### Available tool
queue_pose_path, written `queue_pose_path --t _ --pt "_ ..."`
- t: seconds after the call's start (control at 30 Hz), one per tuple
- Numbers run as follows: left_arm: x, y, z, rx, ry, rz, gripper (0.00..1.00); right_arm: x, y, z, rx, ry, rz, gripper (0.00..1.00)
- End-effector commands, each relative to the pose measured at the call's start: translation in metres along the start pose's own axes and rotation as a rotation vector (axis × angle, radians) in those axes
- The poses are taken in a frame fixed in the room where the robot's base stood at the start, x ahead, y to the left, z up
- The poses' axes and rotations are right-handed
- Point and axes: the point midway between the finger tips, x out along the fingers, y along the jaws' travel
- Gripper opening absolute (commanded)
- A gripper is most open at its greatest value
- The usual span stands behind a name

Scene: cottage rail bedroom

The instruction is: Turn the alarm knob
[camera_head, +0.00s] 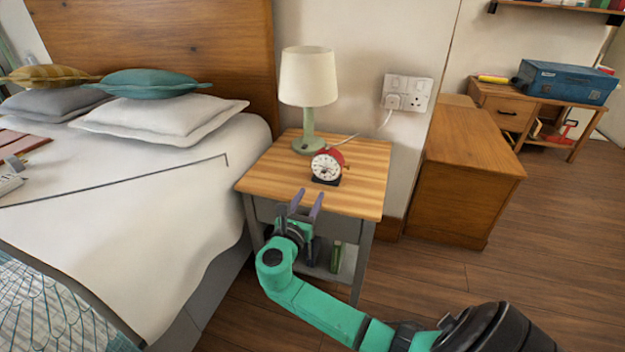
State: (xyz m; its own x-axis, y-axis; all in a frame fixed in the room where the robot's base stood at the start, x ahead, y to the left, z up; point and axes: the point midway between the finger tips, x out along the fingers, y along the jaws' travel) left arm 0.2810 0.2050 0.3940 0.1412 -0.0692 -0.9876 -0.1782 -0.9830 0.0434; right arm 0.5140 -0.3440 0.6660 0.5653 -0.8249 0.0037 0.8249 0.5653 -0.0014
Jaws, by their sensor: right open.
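A small red alarm clock (328,166) with a white face stands on a dark base on the wooden bedside table (268,178). A small knob (347,168) seems to stick out at the clock's right side; it is too small to make out clearly. My right gripper (307,196) is at the table's front edge, in front of and below the clock in the picture. Its two fingers are apart, point toward the clock and hold nothing. There is a gap between the fingertips and the clock. My left gripper is not in view.
A lamp (308,84) with a green base stands behind the clock, its cord running to a wall socket (407,93). The bed (150,190) is left of the table. A wooden cabinet (470,150) stands to the right. The table's front right top is clear.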

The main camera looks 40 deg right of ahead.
Motion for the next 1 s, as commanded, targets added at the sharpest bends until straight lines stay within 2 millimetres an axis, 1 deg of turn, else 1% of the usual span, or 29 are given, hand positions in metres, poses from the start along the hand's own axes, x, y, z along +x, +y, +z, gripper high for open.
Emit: queue_pose_path --t 0.03,0.2,0.33,0.4,0.53,0.77,0.87,0.9,1.0 --pt "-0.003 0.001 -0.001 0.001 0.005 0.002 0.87 0.013 0.000 -0.002 0.000 -0.003 -0.003 0.51" --pt "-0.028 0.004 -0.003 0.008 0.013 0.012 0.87 0.060 -0.001 -0.003 0.002 -0.002 -0.003 0.51" --pt "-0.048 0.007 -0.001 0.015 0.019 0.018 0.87 0.092 -0.001 -0.003 0.002 0.000 -0.003 0.51" --pt "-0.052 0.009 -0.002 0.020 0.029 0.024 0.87 0.103 0.000 -0.003 0.001 0.000 -0.001 0.51" --pt "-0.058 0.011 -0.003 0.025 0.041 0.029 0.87 0.115 0.000 -0.003 0.002 0.002 0.000 0.51" --pt "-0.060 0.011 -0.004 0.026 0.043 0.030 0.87 0.116 0.000 -0.002 0.002 0.003 0.000 0.51" --pt "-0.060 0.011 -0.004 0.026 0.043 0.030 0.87 0.116 0.000 -0.002 0.001 0.003 0.000 0.16" --pt "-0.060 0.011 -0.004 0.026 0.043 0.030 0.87 0.116 0.000 -0.002 0.001 0.003 0.001 0.01" --pt "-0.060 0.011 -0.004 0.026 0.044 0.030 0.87 0.116 0.000 -0.002 0.001 0.003 0.001 0.00"
